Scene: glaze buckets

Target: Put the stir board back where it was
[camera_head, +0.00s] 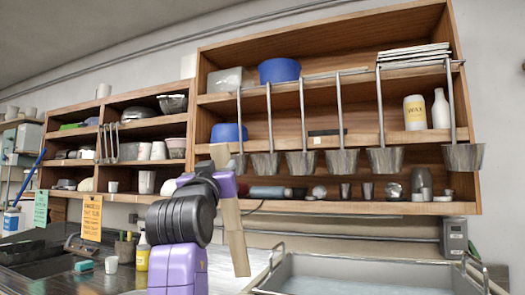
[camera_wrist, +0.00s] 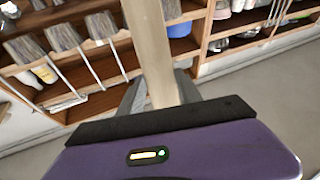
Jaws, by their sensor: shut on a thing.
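The stir board is a long, pale wooden board (camera_head: 235,235). In the head view it stands nearly upright, slightly tilted, in front of the shelves, with its lower end above the counter area. In the wrist view the board (camera_wrist: 150,45) runs up from between the two fingers of my gripper (camera_wrist: 158,95). My gripper is shut on it and holds it in the air. In the head view my purple and black arm hides part of the board and most of the gripper.
Several metal buckets (camera_head: 342,161) with long handles hang along the right shelf unit (camera_head: 450,208). A metal basin (camera_head: 280,275) is at the lower right.

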